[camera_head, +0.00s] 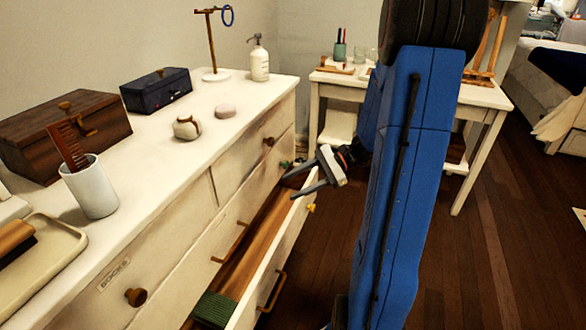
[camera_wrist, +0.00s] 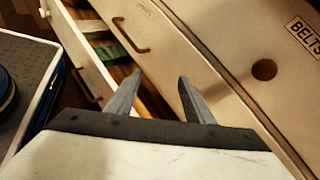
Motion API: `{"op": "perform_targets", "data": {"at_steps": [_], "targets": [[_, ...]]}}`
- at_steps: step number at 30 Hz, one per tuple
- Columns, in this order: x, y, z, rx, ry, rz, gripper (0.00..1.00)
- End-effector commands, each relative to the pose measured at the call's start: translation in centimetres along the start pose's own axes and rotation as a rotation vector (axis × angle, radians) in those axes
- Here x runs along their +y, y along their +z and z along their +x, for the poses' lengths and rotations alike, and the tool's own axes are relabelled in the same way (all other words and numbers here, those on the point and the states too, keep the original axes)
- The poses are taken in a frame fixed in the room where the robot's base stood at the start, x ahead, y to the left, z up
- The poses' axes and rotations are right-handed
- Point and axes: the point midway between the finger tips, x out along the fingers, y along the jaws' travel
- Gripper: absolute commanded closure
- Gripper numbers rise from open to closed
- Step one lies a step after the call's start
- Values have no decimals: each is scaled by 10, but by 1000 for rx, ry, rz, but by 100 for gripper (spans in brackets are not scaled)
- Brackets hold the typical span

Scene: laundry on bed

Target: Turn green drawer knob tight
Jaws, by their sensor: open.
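A small green shape (camera_head: 285,164), which may be the green drawer knob, shows on the dresser front just behind my gripper (camera_head: 289,187) in the head view. It is too small and partly covered to tell how it sits. My gripper is open, its two fingers apart with nothing between them, above the far end of a pulled-out drawer (camera_head: 262,277). In the wrist view my gripper (camera_wrist: 158,84) also shows open and empty. No green knob is plain there; a dark round knob (camera_wrist: 264,69) sits on the drawer front with the BELTS label.
The open drawer holds green cloth (camera_head: 215,309) and has a yellow knob (camera_head: 311,208) at its far end. A brown knob (camera_head: 268,141) sits on the upper drawer. The dresser top (camera_head: 160,190) carries boxes, a cup and a bottle. Wooden floor (camera_head: 480,270) is clear at right.

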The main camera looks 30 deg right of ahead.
Motion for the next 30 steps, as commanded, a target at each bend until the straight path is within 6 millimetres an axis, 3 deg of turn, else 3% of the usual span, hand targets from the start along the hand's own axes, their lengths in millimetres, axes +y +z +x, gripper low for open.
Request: {"op": "perform_targets", "data": {"at_steps": [9,18,24,30], "targets": [[-37,-90,-55,-161,-315,271,52],[-46,-168,-110,-275,-575,444,52],[-45,-189,-125,-304,-645,485,52],[-54,-189,-116,-307,-650,487,52]]}}
